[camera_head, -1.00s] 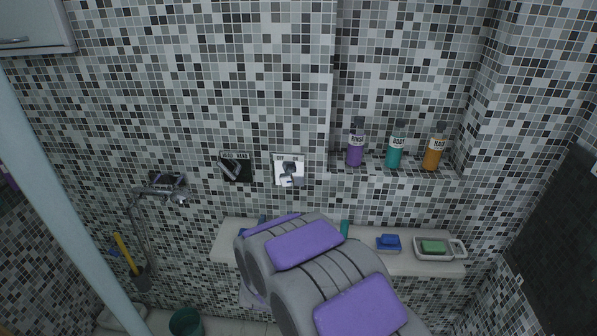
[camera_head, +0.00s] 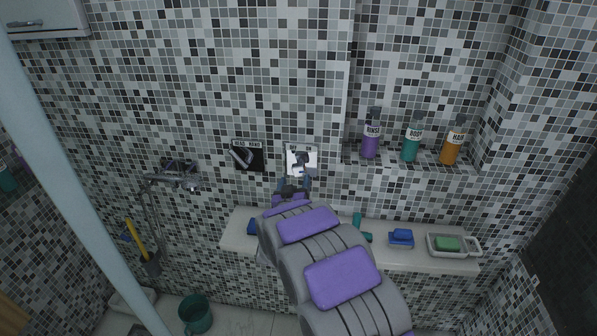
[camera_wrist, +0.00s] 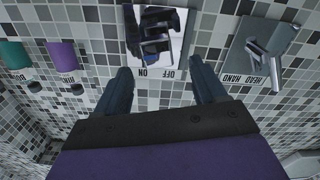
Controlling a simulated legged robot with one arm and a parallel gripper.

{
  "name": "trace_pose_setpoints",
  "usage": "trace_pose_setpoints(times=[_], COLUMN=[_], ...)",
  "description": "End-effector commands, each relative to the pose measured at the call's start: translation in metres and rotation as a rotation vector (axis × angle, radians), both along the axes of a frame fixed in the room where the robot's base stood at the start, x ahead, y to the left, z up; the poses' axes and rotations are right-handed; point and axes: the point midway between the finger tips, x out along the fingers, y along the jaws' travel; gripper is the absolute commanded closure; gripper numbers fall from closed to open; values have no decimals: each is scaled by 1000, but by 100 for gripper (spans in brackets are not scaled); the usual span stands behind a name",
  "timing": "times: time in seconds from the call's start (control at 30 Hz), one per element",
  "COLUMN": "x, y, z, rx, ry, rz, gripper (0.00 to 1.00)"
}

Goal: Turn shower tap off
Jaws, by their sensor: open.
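In the wrist view the picture is upside down, and the tap handle (camera_wrist: 157,32) shows at the top centre. The words ON and OFF are on its plate. My gripper (camera_head: 294,187) is just below the plate in the head view. In the wrist view my gripper (camera_wrist: 160,68) is open, its two dark fingers spread apart and pointing at the plate. Nothing is between the fingers; I cannot tell how deep the gap to the handle is.
A second plate (camera_head: 248,155) marked HEAD and HAND, with a metal lever, is left of the tap. Bottles, including a purple one (camera_head: 371,139), stand in a niche on the right. A white ledge (camera_head: 345,252) with soap items runs below.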

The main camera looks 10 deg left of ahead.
Motion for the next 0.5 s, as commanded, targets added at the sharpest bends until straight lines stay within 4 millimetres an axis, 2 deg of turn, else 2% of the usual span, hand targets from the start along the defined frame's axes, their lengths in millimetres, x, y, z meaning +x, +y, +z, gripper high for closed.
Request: trace_pose_setpoints(times=[0.1, 0.3, 0.5], x=[20, 48, 65], y=[-3, -3, -3], z=[1, 1, 0], rx=[3, 2, 1], ry=[-6, -5, 0], rz=[-3, -2, -1], gripper=[30, 30, 30])
